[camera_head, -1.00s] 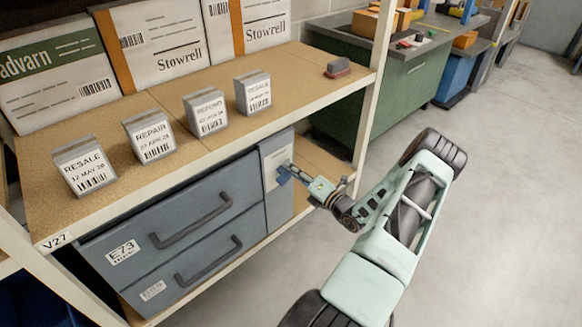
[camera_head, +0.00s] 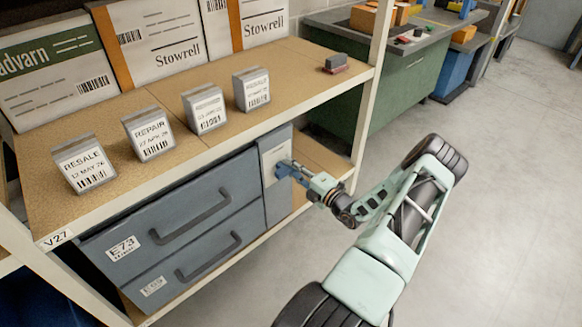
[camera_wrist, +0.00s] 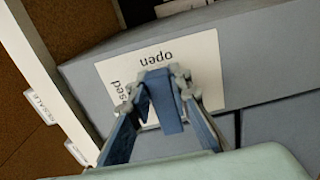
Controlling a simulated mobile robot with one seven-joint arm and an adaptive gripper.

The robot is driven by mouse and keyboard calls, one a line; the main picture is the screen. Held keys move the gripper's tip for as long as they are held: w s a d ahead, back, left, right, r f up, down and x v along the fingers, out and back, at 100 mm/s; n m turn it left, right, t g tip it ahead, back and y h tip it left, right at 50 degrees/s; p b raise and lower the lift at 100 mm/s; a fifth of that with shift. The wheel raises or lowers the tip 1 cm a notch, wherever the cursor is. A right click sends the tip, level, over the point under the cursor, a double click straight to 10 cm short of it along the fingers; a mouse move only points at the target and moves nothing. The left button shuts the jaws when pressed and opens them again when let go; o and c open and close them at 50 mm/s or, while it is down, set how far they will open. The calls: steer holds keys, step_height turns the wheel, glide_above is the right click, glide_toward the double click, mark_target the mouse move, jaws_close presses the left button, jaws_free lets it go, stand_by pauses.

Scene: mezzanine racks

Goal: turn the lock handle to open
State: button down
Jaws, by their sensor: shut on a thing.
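The lock handle (camera_wrist: 165,103) is a blue bar on a pale label plate (camera_wrist: 215,75) printed "open" and, partly hidden, "closed". In the wrist view the bar lies between my fingers, with its far end near the word "open". My gripper (camera_wrist: 157,90) is shut on the handle. In the head view my gripper (camera_head: 288,170) reaches from the right to the plate (camera_head: 272,158) on the grey-blue drawer cabinet (camera_head: 190,185). The handle is small there and partly hidden by the fingers. Both drawers look shut.
The cabinet sits under a wooden shelf board (camera_head: 210,150) holding several small labelled boxes and a dark block (camera_head: 336,64). A cream rack post (camera_head: 369,100) stands just right of my gripper. Open floor (camera_head: 500,200) lies to the right.

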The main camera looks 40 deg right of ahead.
steer(key=shift+f, duration=0.1)
steer(key=c, duration=1.8)
jaws_free()
steer(key=shift+o, duration=0.2)
steer(key=s, duration=1.2)
steer(key=shift+d, duration=0.4)
